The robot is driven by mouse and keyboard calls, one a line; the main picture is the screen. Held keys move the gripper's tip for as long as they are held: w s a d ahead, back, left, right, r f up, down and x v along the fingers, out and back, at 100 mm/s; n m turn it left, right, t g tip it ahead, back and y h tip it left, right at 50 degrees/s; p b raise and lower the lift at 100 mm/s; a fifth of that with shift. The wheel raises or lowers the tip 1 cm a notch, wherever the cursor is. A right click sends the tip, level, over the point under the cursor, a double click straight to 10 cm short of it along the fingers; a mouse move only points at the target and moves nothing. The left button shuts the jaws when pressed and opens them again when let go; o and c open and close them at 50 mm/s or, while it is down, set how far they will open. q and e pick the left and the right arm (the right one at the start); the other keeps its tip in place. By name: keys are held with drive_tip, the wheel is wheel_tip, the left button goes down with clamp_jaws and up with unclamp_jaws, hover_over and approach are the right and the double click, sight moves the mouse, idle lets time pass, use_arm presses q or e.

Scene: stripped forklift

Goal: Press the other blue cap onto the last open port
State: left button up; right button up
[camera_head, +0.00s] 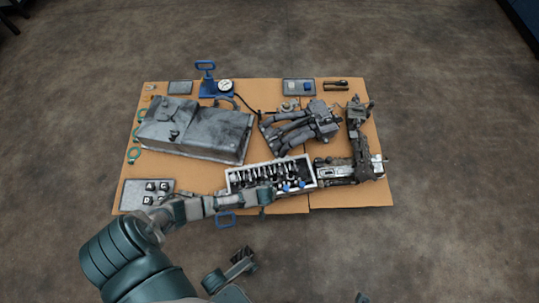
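Small blue caps (287,188) show at the right end of a pale, open-topped box (232,189) at the front edge of the mat. Another small blue piece (307,87) lies on a grey tray (290,92) at the back; I cannot tell whether it is a cap. The ports are too small to make out. My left arm reaches in from the lower left, and its gripper (265,195) is over the front of the box. Its fingers are too small to read, and I see nothing clearly held.
A grey metal housing (200,128) fills the left of the cardboard mat (255,100). Dark machine parts (305,126) and a long dark assembly (359,140) occupy the right. A lettered tray (132,189) lies front left.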

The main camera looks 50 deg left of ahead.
use_arm(q)
drive_tip(key=shift+f+p, duration=0.5)
drive_tip(key=shift+f, duration=0.05)
idle(2.5)
drive_tip(key=o, duration=0.8)
drive_tip(key=shift+o, duration=0.2)
drive_tip(key=v, duration=1.1)
drive_tip(key=shift+r, duration=0.35)
